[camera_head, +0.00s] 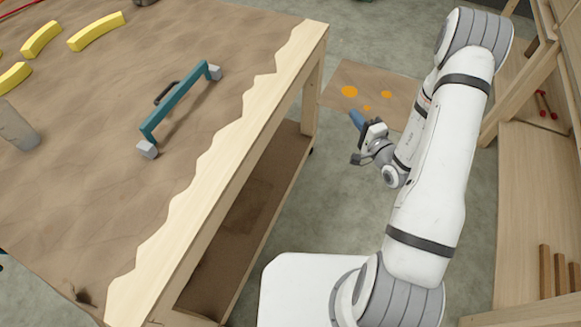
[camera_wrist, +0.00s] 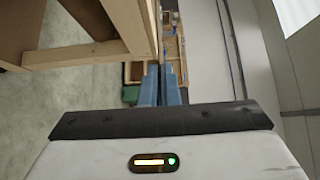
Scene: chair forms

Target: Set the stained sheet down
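The stained sheet (camera_head: 398,110) is a flat brown sheet with several orange spots, level beyond my gripper in the head view. My gripper (camera_head: 355,118) has blue fingers, and their tips overlap the sheet's near edge. In the wrist view the fingers (camera_wrist: 160,88) are nearly together, with a thin upright line running away from between them, like the sheet seen edge-on. My gripper looks shut on the sheet's edge. The contact itself is too small to see clearly, and the sheet's right corner is near or behind my arm.
A wooden bench (camera_head: 318,75) with a brown cover stands left, bearing a teal bar frame (camera_head: 180,100), yellow curved pieces (camera_head: 97,32) and a grey cylinder (camera_head: 17,127). Its lower shelf (camera_head: 245,215) is mostly bare. Wooden shelving (camera_head: 535,160) stands right. Grey floor (camera_head: 270,42) is open between.

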